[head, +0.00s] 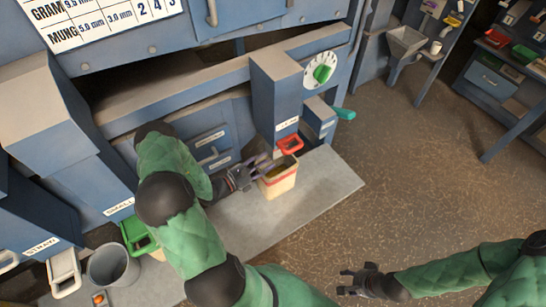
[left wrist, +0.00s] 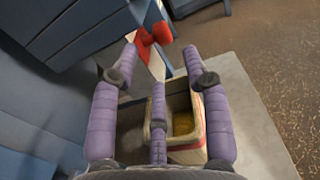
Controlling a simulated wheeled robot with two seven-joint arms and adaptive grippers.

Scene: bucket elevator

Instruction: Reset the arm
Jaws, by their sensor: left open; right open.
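My left gripper (head: 256,170) is at the end of the green-sleeved arm, beside and partly over the left rim of a cream bin with a red band (head: 281,184). In the left wrist view its purple fingers (left wrist: 160,75) are spread apart with nothing held between them. The bin (left wrist: 190,135) shows behind the fingers, with some yellowish contents inside. I cannot tell whether a finger touches the bin. My right gripper (head: 358,282) is open and empty over the brown floor at the bottom.
The bin stands on a grey slab (head: 325,182) below a blue chute with a red spout (head: 290,144). A green bin (head: 135,232) and a grey bucket (head: 112,266) stand at lower left. A dial (head: 324,71) and a teal handle (head: 344,113) are nearby. The floor at right is clear.

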